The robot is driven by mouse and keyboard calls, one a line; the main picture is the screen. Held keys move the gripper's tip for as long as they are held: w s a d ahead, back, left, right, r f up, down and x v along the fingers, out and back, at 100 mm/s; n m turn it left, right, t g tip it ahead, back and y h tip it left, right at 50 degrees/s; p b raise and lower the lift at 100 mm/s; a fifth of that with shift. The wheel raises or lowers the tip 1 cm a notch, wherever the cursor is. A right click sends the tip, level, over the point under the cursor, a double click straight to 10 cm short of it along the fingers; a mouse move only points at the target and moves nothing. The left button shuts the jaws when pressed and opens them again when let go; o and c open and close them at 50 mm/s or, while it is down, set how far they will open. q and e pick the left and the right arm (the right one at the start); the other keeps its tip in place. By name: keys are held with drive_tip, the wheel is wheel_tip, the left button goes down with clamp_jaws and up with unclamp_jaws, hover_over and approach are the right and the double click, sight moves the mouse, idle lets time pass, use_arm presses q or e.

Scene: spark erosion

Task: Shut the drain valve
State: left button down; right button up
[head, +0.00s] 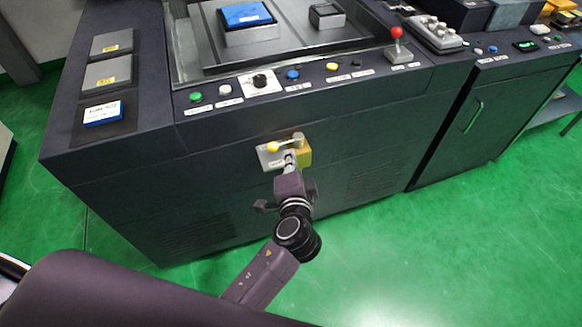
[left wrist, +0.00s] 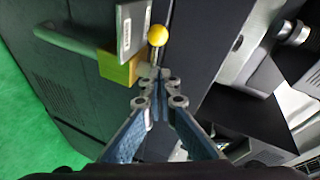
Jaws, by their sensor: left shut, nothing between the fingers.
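The drain valve sits on the dark front panel of the machine. It has a pale plate (head: 265,160), a yellow block (head: 305,156) and a lever with a yellow ball knob (head: 272,147). In the head view the lever lies roughly level, with the knob at its left end. My left gripper (head: 290,160) is shut and empty, its tips just below the lever. In the left wrist view the fingertips (left wrist: 155,73) are together just below the knob (left wrist: 158,36), beside the yellow block (left wrist: 118,69). Whether they touch the lever is unclear. My right gripper is out of view.
Above the valve, the machine's control ledge carries a green button (head: 196,97), a black rotary knob (head: 260,81) and a red-topped joystick (head: 396,33). A second dark cabinet (head: 480,115) stands to the right. The green floor (head: 400,250) in front is clear.

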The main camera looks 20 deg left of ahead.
sight(274, 146)
use_arm(q)
drive_tip(key=a, duration=0.1)
drive_tip(key=w+a+f, duration=0.2)
drive_tip(key=shift+w+a+p, duration=0.2)
drive_tip(key=shift+p, duration=0.2)
drive_tip(key=shift+w+a, duration=0.1)
drive_tip(key=shift+a, duration=0.05)
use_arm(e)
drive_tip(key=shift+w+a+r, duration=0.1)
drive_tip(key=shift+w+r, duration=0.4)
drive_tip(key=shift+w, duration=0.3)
use_arm(q)
drive_tip(key=shift+w+a+f, duration=0.2)
drive_tip(key=shift+w+a, duration=0.1)
drive_tip(key=shift+a, duration=0.45)
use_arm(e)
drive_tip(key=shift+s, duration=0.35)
use_arm(q)
drive_tip(key=shift+r, duration=0.1)
